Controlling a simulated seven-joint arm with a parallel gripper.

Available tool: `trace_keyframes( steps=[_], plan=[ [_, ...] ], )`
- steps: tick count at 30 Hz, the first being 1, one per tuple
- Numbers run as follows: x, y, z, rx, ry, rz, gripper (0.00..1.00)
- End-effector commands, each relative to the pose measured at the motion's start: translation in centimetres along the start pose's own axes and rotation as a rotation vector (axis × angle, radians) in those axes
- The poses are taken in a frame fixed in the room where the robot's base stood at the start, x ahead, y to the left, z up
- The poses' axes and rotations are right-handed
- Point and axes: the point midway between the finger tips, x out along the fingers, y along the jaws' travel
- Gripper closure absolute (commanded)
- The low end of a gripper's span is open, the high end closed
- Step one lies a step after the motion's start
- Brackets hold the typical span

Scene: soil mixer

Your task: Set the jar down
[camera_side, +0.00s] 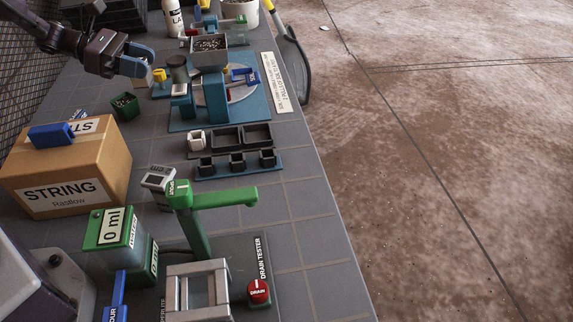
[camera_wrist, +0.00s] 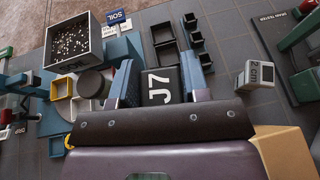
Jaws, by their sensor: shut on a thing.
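The jar (camera_wrist: 160,86), with a black face marked J7, sits between the two blue fingers of my gripper (camera_wrist: 158,68) in the wrist view. My gripper is shut on it. In the side view my gripper (camera_side: 139,68) is at the upper left, to the left of the blue mixer stand (camera_side: 216,98). A finger hides most of the jar there; only a pale bit shows under it. I cannot tell whether the jar's bottom touches anything.
The soil hopper (camera_side: 209,50) and a dark cylinder (camera_side: 177,68) are close to my gripper. A green pot (camera_side: 125,106) stands nearby. Black trays (camera_side: 228,138) lie before the mixer. A STRING carton (camera_side: 70,172) and the drain tester (camera_side: 198,215) are nearer the camera.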

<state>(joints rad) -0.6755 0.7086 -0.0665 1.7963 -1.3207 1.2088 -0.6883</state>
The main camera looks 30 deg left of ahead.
Motion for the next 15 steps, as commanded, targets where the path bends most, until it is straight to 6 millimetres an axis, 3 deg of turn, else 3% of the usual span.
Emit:
trace_keyframes(
  steps=[1,3,9,15],
  plan=[
    [2.5,-1.6,1.0,0.018,-0.001,-0.047,0.82],
    [5.7,-3.8,2.1,0.037,-0.001,-0.096,0.82],
    [13.3,-11.3,4.1,0.083,0.001,-0.211,0.82],
    [17.7,-18.6,4.5,0.11,0.002,-0.273,0.82]
  ],
)
